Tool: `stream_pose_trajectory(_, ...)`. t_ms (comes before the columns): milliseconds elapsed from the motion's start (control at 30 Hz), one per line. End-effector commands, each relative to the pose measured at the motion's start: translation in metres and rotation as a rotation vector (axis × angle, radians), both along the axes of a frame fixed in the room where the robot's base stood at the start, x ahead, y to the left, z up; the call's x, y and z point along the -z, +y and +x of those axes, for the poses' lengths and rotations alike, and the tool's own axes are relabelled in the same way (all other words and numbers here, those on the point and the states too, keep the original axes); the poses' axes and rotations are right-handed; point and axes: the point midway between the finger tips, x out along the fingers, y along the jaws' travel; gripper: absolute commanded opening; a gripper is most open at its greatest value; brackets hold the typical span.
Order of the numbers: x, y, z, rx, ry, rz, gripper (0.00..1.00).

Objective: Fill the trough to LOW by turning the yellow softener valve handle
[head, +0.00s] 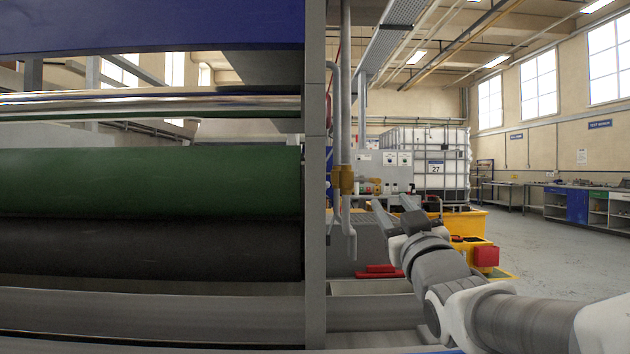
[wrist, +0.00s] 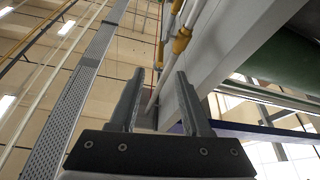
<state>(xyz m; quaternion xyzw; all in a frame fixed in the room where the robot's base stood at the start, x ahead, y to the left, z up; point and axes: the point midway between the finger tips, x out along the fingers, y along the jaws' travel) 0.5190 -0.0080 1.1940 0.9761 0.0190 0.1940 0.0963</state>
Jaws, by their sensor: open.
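A yellow-brass valve (head: 347,180) sits on the vertical grey pipe beside the machine's post in the head view. In the wrist view a yellow fitting (wrist: 181,40) shows on the pipe beyond the fingers. I cannot clearly tell its handle from its body. My gripper (head: 392,206) is open and empty, to the right of the valve and a little lower in the head view, apart from it. In the wrist view its two fingers (wrist: 160,76) point up along the pipe. A long grey trough-like channel (head: 150,308) runs below the rollers; any liquid level is not visible.
The grey post (head: 316,200) stands left of the pipe, with green (head: 150,183) and black (head: 150,248) rollers behind it. Red items (head: 379,271) lie low near my arm. A yellow bin (head: 470,222) and a caged white tank (head: 428,160) stand beyond. Floor is open at right.

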Motion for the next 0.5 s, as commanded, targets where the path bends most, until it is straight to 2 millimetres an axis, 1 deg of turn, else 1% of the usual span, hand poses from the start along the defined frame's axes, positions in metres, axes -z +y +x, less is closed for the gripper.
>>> stream_pose_trajectory(500,-0.014,0.003,0.034,0.000,0.001,0.001,0.48)
